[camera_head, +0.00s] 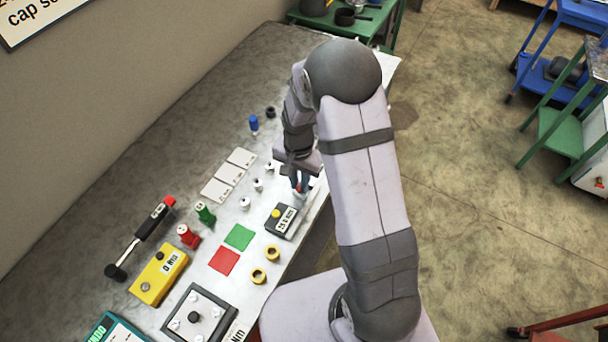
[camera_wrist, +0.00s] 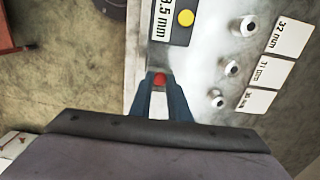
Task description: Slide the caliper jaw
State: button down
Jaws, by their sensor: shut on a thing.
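The caliper's dark display block (camera_head: 283,220) sits near the table's right edge, with a yellow button and a white reading label. In the wrist view the display block (camera_wrist: 172,22) reads about "3.5 mm", cut off at the top. A grey metal part extends from it toward my fingers. My gripper (camera_head: 302,190) points down at the caliper, just beyond the display block, partly covered by my arm. In the wrist view my gripper (camera_wrist: 160,88) is shut on a small red piece (camera_wrist: 159,79), seemingly the caliper jaw's grip. The jaw's contact faces are not visible.
Red (camera_head: 224,261) and green (camera_head: 240,237) pads, yellow rings (camera_head: 258,276), a yellow box (camera_head: 159,275) and a lever (camera_head: 146,228) lie toward the near left. The table edge is close to my gripper.

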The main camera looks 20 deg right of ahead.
jog(key=shift+s+a, duration=0.7)
jog(key=shift+a, duration=0.05)
jog(key=c, duration=1.7)
grip_release()
jog(key=shift+o, duration=0.2)
jog(key=shift+r, duration=0.15)
notch_tip(320, 180, up, 7)
jog(key=b, duration=0.2)
